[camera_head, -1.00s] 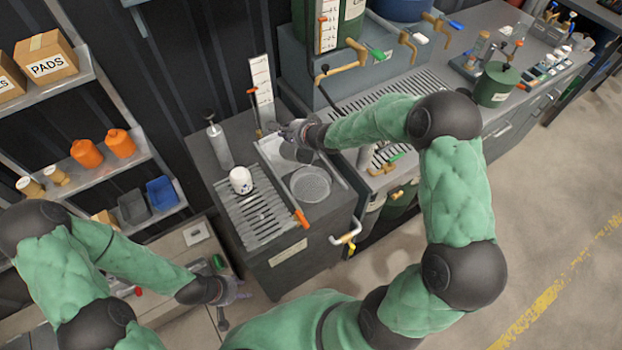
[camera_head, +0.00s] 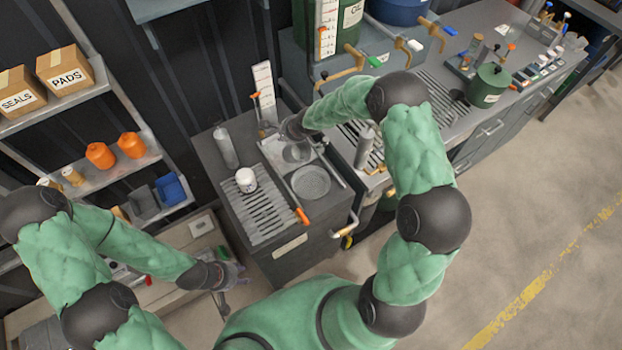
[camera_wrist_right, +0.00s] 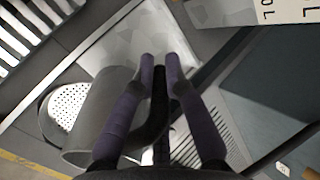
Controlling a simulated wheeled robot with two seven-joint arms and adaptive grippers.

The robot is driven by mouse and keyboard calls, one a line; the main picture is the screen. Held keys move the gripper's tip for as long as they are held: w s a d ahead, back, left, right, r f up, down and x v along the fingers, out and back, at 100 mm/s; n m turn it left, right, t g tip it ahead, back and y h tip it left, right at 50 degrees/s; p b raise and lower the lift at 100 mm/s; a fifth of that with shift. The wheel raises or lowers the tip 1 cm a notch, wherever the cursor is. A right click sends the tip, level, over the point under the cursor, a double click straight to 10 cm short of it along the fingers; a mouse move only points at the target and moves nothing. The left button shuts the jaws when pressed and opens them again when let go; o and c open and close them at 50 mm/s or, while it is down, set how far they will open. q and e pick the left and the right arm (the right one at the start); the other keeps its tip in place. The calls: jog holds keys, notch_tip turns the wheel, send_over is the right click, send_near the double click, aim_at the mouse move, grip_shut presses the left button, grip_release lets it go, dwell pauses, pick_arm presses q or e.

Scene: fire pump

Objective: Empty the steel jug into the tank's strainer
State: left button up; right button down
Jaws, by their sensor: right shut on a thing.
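The grey steel jug (camera_head: 297,152) is above the tank's top, just behind the round perforated strainer (camera_head: 311,182). In the right wrist view, the jug (camera_wrist_right: 98,115) hangs left of my right gripper (camera_wrist_right: 160,62), whose purple fingers are shut on its dark handle. It overlaps the strainer (camera_wrist_right: 66,104) in that view. I cannot tell how far it is tilted, and its contents do not show. In the head view the right fingers are mostly hidden by the wrist. My left gripper (camera_head: 236,278) is low, left of the tank cabinet, and its finger gap is unclear.
A white jar (camera_head: 246,180) stands on the slatted grate (camera_head: 268,216) left of the strainer. A grey bottle (camera_head: 225,147) and a white gauge board (camera_head: 264,92) stand behind. Another grey cylinder (camera_head: 364,147) stands right of the jug. The floor at right is clear.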

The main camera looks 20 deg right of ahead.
jog(key=shift+w+a+r+p, duration=0.1)
jog(key=shift+w+r+p, duration=0.1)
jog(key=shift+w+p, duration=0.15)
jog(key=shift+w+a+f+g+h+b, duration=0.3)
jog(key=shift+w+f+g+b, duration=0.4)
jog(key=shift+g, duration=0.35)
jog(key=shift+w+a+f+g+h+b, duration=0.25)
jog(key=shift+w+f+g+h+b, duration=0.25)
jog(key=shift+w+f+g, duration=0.4)
jog(key=shift+w+a+f+g+h+b, duration=0.3)
jog(key=shift+w+f+g+b, duration=0.35)
jog(key=shift+g, duration=0.5)
jog(key=shift+f, duration=0.1)
jog(key=shift+g, duration=0.3)
